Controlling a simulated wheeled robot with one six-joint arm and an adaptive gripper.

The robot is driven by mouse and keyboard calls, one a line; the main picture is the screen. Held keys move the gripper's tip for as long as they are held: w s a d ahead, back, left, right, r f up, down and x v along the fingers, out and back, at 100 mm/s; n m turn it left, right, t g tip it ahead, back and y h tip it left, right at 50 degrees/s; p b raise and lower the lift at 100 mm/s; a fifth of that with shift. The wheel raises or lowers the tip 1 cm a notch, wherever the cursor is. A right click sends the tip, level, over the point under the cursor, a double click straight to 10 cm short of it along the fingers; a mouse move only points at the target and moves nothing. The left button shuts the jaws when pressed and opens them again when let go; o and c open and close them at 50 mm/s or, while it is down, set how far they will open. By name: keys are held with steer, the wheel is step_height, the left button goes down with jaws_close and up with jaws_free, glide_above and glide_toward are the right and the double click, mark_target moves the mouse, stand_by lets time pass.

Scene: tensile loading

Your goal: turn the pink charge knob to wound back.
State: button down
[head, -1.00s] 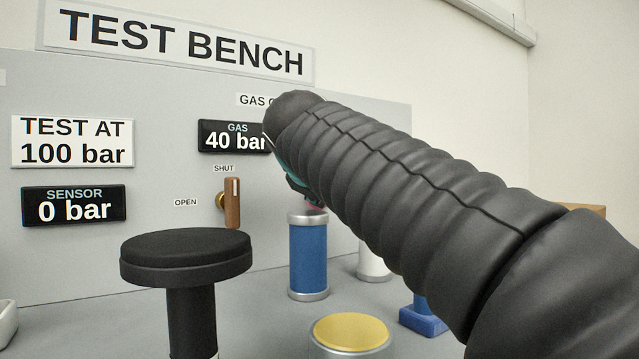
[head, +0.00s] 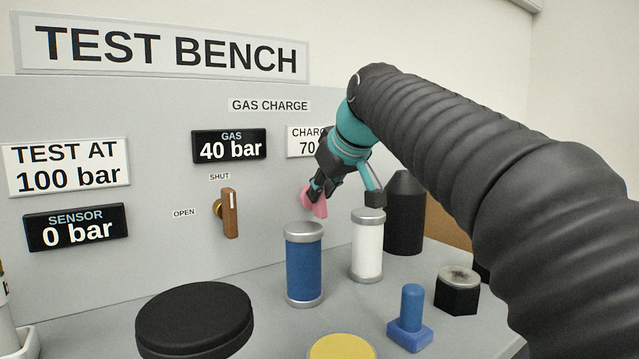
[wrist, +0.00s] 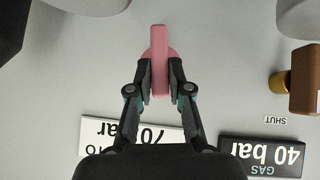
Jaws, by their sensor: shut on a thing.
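The pink charge knob (head: 317,203) stands out from the grey panel, below the partly covered charge label (head: 303,142). In the wrist view the knob (wrist: 160,62) is a round base with a long bar that runs straight up and down in the picture. My gripper (wrist: 160,80) has one finger on each side of the bar and is shut on it. In the head view my gripper (head: 320,192) comes down to the knob from the upper right and hides part of it. The gas display (head: 229,145) reads 40 bar.
A brown-handled valve (head: 230,212) points up to SHUT, left of the knob. Blue (head: 304,268) and white (head: 367,248) cylinders stand on the bench below my gripper. A black round pad (head: 194,318) and a blue peg (head: 411,305) stand nearer.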

steer(key=shift+w+d+g+y, duration=0.15)
steer(key=shift+g+y, duration=0.15)
steer(key=shift+y, duration=0.2)
steer(key=shift+m, duration=0.3)
steer(key=c, duration=1.1)
jaws_free()
steer(key=v, duration=1.2)
